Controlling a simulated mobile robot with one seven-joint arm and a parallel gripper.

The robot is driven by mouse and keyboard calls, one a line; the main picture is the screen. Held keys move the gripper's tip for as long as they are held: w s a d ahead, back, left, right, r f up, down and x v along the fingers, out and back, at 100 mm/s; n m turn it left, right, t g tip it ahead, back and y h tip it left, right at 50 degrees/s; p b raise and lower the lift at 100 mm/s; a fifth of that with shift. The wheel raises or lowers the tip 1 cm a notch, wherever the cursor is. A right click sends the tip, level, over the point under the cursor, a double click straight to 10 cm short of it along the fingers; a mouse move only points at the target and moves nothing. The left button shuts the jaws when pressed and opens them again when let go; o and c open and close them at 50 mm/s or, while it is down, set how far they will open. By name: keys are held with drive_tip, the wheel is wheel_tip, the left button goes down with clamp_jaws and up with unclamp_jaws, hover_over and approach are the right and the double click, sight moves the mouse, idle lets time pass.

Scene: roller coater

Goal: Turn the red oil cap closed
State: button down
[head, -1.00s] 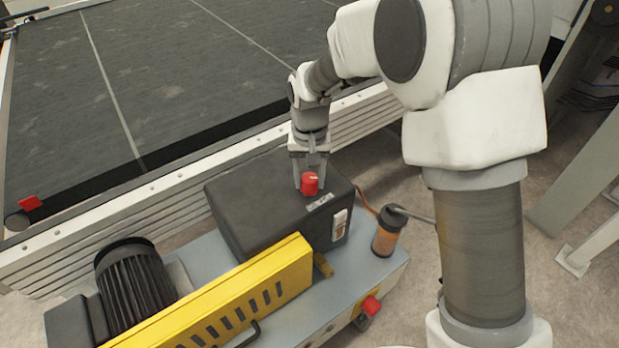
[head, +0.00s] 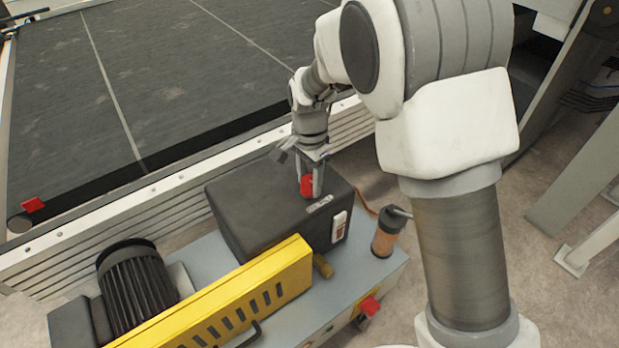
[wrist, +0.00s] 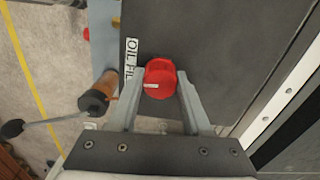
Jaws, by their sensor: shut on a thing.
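The red oil cap (head: 306,187) sits on top of the black box (head: 242,219) at its far right part. In the wrist view the cap (wrist: 159,79) is round with a ribbed edge and a pale mark on its lower left side, beside a white label with "OIL FIL" lettering (wrist: 131,62). My gripper (head: 311,186) points down and is shut on the cap, with one finger on each side. In the wrist view the two fingertips (wrist: 159,82) flank the cap. One finger partly covers the cap in the head view.
A yellow guard (head: 225,297) and a ribbed black motor (head: 137,285) stand in front of and left of the box. An orange-brown bottle (head: 385,236) with a black top is to the right. The large dark conveyor bed (head: 160,80) lies behind.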

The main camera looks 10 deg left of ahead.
sight(310, 180)
drive_tip(key=shift+m, duration=0.7)
drive_tip(key=shift+c, duration=1.7)
unclamp_jaws()
wheel_tip(310, 180, up, 18)
drive_tip(key=p, duration=0.1)
drive_tip(key=shift+f, duration=0.25)
drive_tip(key=s+d+r+n+t+y, duration=0.15)
drive_tip(key=s+d+r+n, duration=0.35)
drive_tip(key=d, duration=0.6)
drive_tip(key=s+d+r+t+h, duration=0.1)
drive_tip(key=s+d+r+t, duration=0.15)
drive_tip(key=s+d, duration=0.55)
drive_tip(key=s+d+f+n+t, duration=0.1)
drive_tip(key=s+d+f+n, duration=0.1)
drive_tip(key=s+d, duration=0.4)
drive_tip(key=shift+d+f+n+t, duration=0.2)
drive_tip(key=shift+d+n+t, duration=0.1)
drive_tip(key=shift+d+n, duration=0.45)
